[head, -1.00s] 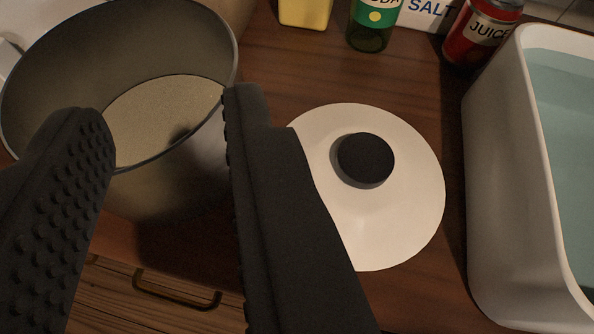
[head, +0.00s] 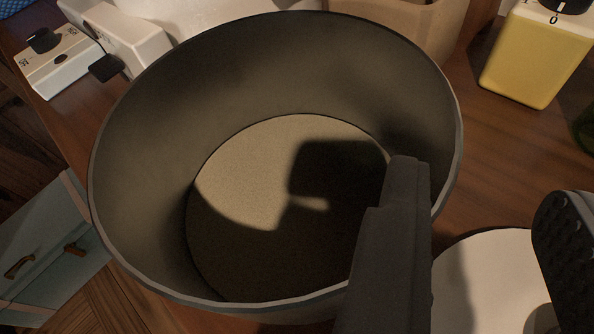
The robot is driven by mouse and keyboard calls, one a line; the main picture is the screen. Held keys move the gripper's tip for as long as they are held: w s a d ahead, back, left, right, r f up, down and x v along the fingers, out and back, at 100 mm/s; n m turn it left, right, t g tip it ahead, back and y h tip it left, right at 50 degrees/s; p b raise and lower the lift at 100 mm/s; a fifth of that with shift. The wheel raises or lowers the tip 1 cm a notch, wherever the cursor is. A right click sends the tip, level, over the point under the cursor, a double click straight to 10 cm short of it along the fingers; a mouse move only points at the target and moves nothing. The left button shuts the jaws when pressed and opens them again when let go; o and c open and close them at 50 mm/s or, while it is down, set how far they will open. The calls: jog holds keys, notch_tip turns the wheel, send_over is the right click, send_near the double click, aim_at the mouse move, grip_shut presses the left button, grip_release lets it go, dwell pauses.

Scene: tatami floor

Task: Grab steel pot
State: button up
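The steel pot (head: 130,215) is a large grey open vessel filling the left and middle of the head view. I look down into its empty inside, where a dark shadow lies on the floor. My gripper (head: 484,182) is open at the pot's lower right. Its left finger overlaps the right rim, with the tip seen against the inside. Its right finger is outside the pot, over the white lid. I cannot tell whether the left finger touches the pot.
The white round lid (head: 475,275) lies to the pot's right, partly hidden by the fingers. A yellow container (head: 535,55) stands at the upper right. White switch-like devices (head: 60,68) are at the upper left. A blue-grey cabinet (head: 50,245) is below left. Bare wood shows right of the pot.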

aim_at(445, 157)
jog(key=shift+a+b+x, duration=0.15)
jog(key=shift+b+x, duration=0.1)
jog(key=shift+x, duration=0.95)
jog(key=shift+a+b+x, duration=0.15)
jog(key=shift+b+x, duration=0.1)
jog(key=shift+x, duration=0.9)
jog(key=shift+w+f, duration=0.1)
jog(key=shift+f, duration=0.05)
grip_shut()
jog(key=shift+f, duration=0.25)
